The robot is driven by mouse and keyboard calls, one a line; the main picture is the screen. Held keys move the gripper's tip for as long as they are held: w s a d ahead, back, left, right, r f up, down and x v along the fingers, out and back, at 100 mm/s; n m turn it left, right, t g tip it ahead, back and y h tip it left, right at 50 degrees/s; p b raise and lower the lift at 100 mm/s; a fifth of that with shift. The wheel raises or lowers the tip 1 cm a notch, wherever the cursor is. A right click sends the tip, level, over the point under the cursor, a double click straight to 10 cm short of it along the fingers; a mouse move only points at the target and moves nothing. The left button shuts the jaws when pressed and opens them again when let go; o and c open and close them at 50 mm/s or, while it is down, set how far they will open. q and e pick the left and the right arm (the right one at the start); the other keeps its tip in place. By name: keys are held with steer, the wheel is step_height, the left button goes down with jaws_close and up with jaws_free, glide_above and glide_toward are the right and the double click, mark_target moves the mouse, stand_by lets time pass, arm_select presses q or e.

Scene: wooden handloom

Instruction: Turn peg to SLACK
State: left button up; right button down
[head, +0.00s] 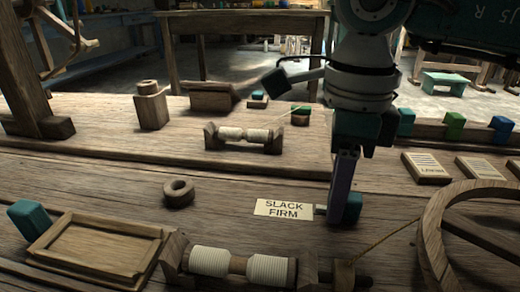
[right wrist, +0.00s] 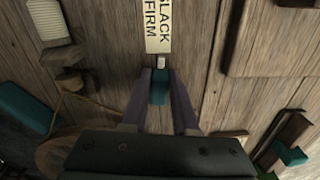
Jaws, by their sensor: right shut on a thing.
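The teal peg (head: 352,207) stands on the wooden bench just right of a cream label (head: 284,208) reading SLACK above FIRM. My right gripper (head: 341,205) reaches straight down and is shut on the peg; its fingers partly cover it in the head view. In the right wrist view the peg (right wrist: 159,92) sits between the two fingers of my right gripper (right wrist: 159,76). A small pale pointer (right wrist: 160,62) sticks out from the peg's side toward the label (right wrist: 158,27). Which word it points at is unclear. My left gripper is not in view.
A spindle wound with cream thread (head: 238,264) lies in front, with a wooden wheel (head: 432,235) at right. A cord runs between that wheel and the block near the spindle. A wooden ring (head: 178,192) and a shallow tray (head: 50,258) lie left. Another spindle (head: 243,135) sits behind.

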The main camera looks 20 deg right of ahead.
steer(key=shift+d+m+p, duration=0.1)
steer(key=shift+m+p, duration=0.5)
steer(key=shift+m, duration=0.6)
steer(key=shift+w+m, duration=0.1)
steer(key=shift+m, duration=0.2)
steer(key=c, duration=0.7)
jaws_free()
step_height(320, 180, up, 10)
steer(key=p, duration=0.4)
